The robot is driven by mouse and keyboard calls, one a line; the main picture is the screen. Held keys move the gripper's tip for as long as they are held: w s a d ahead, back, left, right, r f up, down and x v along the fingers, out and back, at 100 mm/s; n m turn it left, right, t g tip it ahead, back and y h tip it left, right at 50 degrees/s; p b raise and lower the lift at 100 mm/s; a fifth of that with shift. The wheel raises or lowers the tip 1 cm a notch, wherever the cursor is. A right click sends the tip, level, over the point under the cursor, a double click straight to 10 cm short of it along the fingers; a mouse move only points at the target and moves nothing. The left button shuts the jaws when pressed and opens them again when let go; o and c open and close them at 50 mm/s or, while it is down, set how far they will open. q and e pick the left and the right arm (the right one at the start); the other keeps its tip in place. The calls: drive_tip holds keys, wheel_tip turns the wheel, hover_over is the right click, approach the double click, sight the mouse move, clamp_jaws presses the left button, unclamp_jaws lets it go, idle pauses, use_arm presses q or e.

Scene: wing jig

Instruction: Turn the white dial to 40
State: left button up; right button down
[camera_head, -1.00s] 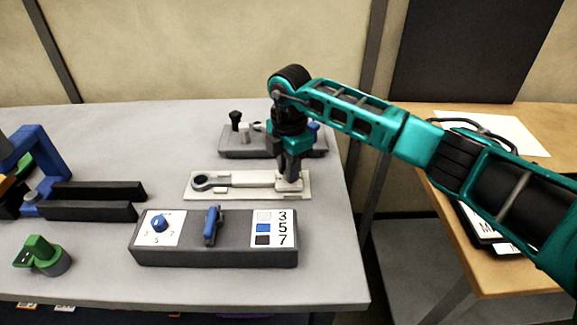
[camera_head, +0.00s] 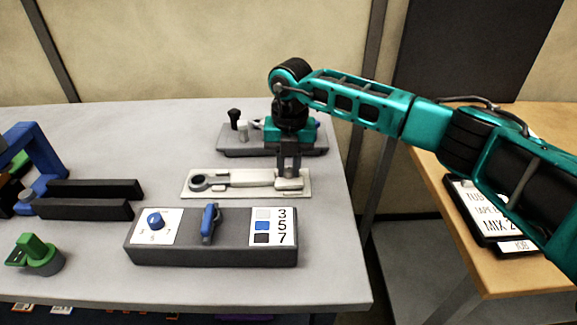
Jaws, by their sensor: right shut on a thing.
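A long white-and-grey wrench-like tool (camera_head: 238,178) lies on a pale plate (camera_head: 215,192), with a dark ring at its left end. At its right end is a white rounded piece (camera_head: 290,184), which looks like the white dial; no numbers on it can be read. My right gripper (camera_head: 289,176) points down over this end and is shut on the white piece, partly hiding it. My left gripper is not in view.
In front stands a grey box with a blue knob (camera_head: 155,219), a blue lever (camera_head: 209,223) and a 3-5-7 label (camera_head: 272,226). Behind is a grey block (camera_head: 235,145) with small levers. Black bars (camera_head: 95,189) and a green piece (camera_head: 36,252) are at left.

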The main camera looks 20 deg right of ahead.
drive_tip(key=n+b, duration=0.1)
drive_tip(key=n, duration=0.3)
drive_tip(key=shift+n, duration=0.4)
drive_tip(key=n+b, duration=0.1)
drive_tip(key=n, duration=0.3)
drive_tip(key=n+b, duration=0.1)
drive_tip(key=n, duration=0.4)
drive_tip(key=shift+w+n+b, duration=0.1)
drive_tip(key=shift+n+b, duration=0.2)
drive_tip(key=shift+n, duration=0.1)
drive_tip(key=n, duration=0.3)
drive_tip(key=shift+b, duration=0.3)
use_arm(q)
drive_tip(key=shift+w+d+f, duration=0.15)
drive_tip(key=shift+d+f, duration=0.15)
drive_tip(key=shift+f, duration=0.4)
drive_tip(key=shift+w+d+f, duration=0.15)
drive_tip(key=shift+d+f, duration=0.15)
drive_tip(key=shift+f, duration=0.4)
use_arm(e)
drive_tip(key=shift+n, duration=1.2)
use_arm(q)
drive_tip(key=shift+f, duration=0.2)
use_arm(e)
drive_tip(key=c, duration=1)
unclamp_jaws()
